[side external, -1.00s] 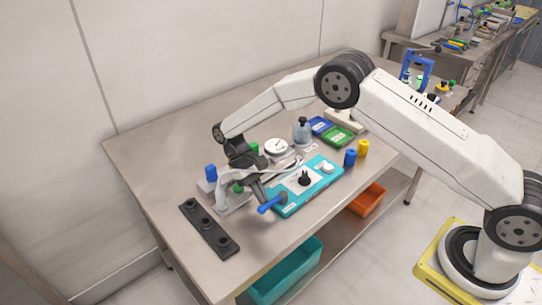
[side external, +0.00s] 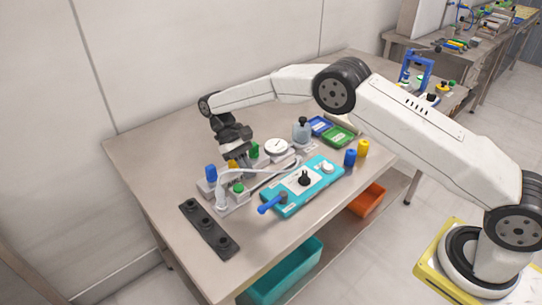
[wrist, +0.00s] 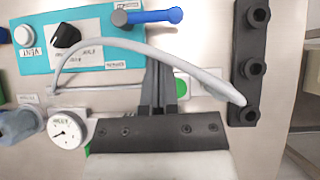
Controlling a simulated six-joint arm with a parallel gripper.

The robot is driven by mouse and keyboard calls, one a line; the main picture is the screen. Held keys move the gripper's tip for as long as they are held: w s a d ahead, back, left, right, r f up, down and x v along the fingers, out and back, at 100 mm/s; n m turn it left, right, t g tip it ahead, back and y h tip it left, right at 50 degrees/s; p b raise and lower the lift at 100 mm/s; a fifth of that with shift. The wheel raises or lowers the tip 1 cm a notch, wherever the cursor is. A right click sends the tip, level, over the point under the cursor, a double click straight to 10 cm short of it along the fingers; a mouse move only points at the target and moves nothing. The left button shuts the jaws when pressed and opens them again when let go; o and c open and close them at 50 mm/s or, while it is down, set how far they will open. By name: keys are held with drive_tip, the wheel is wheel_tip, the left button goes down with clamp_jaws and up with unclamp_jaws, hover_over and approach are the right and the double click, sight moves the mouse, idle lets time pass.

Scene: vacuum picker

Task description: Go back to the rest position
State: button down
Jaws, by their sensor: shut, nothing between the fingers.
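My gripper (side external: 240,166) is shut and empty. In the side view it hangs above the tabletop near the blue and green capped items, behind the pale hose (side external: 262,171). In the wrist view its closed fingers (wrist: 158,68) point toward the teal panel (wrist: 100,22), with the grey hose (wrist: 150,50) arching across them. The teal panel also shows in the side view (side external: 318,183), with a black knob (side external: 304,178), a white button and a blue lever (side external: 270,204). The fingertips are partly hidden by the hose and caps.
A black strip with three sockets (side external: 208,229) lies at the front left. A round white gauge (side external: 276,147), a grey bottle (side external: 301,130), green and blue trays, and blue and yellow cylinders stand around the panel. The table's left side is bare.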

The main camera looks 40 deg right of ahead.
drive_tip(key=shift+w+r, duration=0.2)
drive_tip(key=shift+r, duration=0.05)
idle(0.4)
drive_tip(key=s+d+r+t, duration=0.2)
drive_tip(key=s+d+t, duration=0.3)
drive_tip(key=s, duration=0.5)
drive_tip(key=s+d+r+t, duration=0.3)
drive_tip(key=s+d+t, duration=0.2)
drive_tip(key=s, duration=0.6)
drive_tip(key=shift+s+d+m, duration=0.3)
drive_tip(key=shift+d, duration=0.45)
